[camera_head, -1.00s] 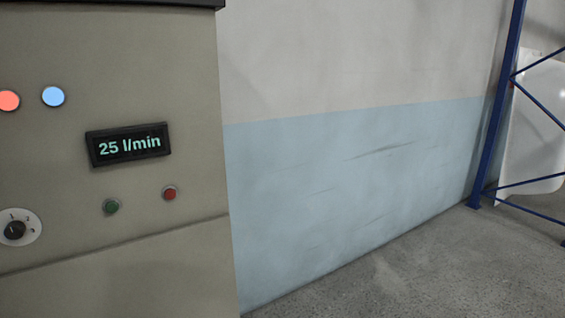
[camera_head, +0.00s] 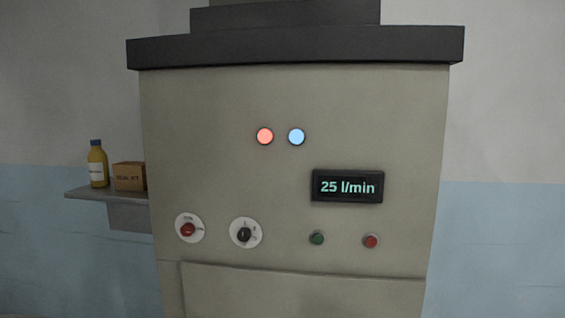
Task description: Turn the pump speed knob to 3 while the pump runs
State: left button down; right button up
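The pump cabinet (camera_head: 220,110) stands straight ahead, beige with a dark top. The black speed knob (camera_head: 244,234) sits on a round white dial at the lower middle left of its front; its pointer setting is too small to read. The display (camera_head: 347,187) reads 25 l/min. A red lamp (camera_head: 265,136) and a blue lamp (camera_head: 296,136) are lit above. A green button (camera_head: 317,238) and a red button (camera_head: 371,241) are below the display. Neither of my grippers is in view.
A red knob (camera_head: 188,229) on a white dial is left of the black knob. A wall shelf (camera_head: 110,194) at the left holds a yellow bottle (camera_head: 97,165) and a cardboard box (camera_head: 129,176). Bare wall (camera_head: 505,240) shows to the right.

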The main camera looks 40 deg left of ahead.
aim_at(245, 234)
jog(key=u, duration=1.5)
